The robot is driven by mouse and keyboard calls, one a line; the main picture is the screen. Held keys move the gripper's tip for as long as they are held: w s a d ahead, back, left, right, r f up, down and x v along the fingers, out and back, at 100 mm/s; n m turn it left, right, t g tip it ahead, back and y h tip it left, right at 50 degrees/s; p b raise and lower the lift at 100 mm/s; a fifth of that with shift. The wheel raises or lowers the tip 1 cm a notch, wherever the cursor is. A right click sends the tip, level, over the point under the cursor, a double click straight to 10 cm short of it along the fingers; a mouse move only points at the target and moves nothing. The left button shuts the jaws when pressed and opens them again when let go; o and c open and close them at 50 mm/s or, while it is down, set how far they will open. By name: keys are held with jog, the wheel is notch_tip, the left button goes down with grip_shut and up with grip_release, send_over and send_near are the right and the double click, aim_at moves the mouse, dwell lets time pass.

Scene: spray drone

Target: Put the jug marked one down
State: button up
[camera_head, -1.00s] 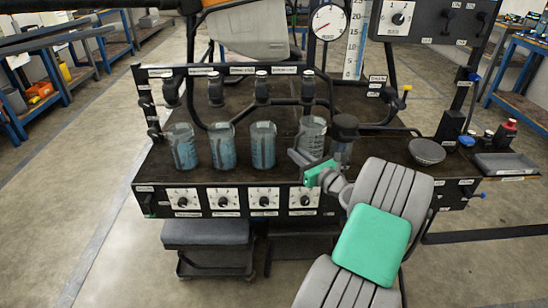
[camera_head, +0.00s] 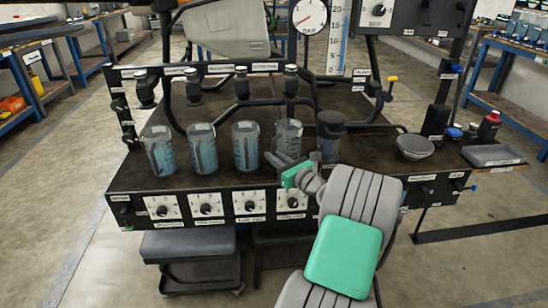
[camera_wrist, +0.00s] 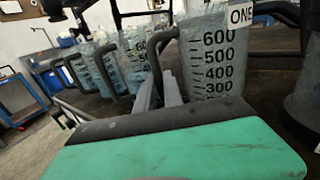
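The jug marked one (camera_head: 289,134) is a clear measuring jug at the right end of the jug row. In the wrist view the jug (camera_wrist: 215,65) shows its ONE label, black scale numbers and a dark handle. My gripper (camera_head: 276,162) is at its left front. In the wrist view my gripper's grey fingers (camera_wrist: 163,88) stand on both sides of the handle and appear closed on it. The jug looks upright, at or just above the dark bench top (camera_head: 220,187). My gripper hides its lower part, so I cannot tell whether its base touches.
Three bluish jugs (camera_head: 202,150) stand in a row to the left, under black nozzles. A dark lidded container (camera_head: 330,130) stands close on the right. A grey bowl (camera_head: 415,147) and a tray (camera_head: 492,155) are farther right. Dials (camera_head: 207,205) line the front edge.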

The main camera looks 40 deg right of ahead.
jog(key=o, duration=0.4)
jog(key=shift+r, duration=0.15)
jog(key=shift+s+r, duration=0.1)
jog(key=shift+s, duration=0.25)
jog(key=s+b, duration=1.1)
jog(key=b, duration=0.1)
jog(key=shift+a, duration=0.15)
jog(key=shift+s, duration=0.1)
